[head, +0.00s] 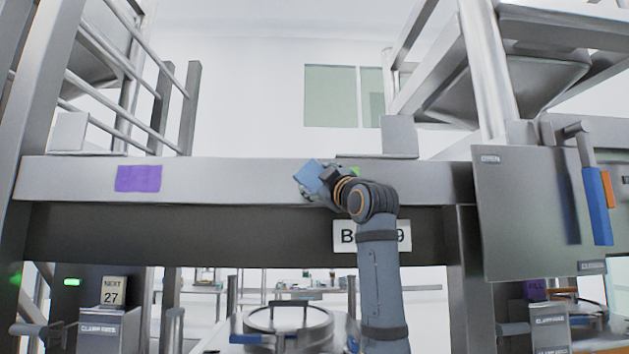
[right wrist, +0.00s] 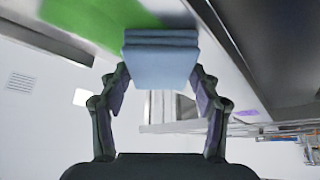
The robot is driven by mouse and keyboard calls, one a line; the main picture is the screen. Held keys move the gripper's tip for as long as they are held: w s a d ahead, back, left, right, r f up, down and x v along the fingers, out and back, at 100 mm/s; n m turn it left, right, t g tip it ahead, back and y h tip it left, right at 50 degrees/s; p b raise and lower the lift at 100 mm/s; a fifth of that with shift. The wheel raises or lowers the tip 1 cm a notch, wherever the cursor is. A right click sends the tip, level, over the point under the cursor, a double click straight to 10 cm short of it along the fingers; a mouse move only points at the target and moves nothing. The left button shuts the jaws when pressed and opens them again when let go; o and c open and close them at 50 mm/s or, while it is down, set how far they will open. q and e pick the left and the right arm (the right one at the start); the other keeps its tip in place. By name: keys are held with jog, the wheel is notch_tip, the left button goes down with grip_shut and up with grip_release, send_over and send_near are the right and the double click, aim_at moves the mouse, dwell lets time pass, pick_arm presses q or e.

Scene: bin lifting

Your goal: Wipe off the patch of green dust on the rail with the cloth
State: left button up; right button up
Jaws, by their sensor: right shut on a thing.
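The grey rail (head: 240,181) runs across the head view. A blue folded cloth (head: 309,176) is in my right gripper (head: 322,183), which is shut on it in front of the rail. In the right wrist view the cloth (right wrist: 160,62) sits between the two fingers of the gripper (right wrist: 160,88). The green dust patch (right wrist: 105,22) lies just beyond and to the left of the cloth there. In the head view only a small bit of the green (head: 352,171) shows, behind my right wrist. Whether the cloth touches the rail is hard to tell. My left gripper is not in view.
A purple patch (head: 138,178) is on the rail's left part. A sign (head: 404,236) below the rail is partly hidden by my right arm. A grey panel with a blue handle (head: 530,212) stands at the right. A round-lidded vessel (head: 289,322) is below.

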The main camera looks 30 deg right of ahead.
jog(key=s+d, duration=0.3)
jog(key=d, duration=0.3)
jog(key=shift+s+d, duration=0.15)
jog(key=shift+s, duration=0.25)
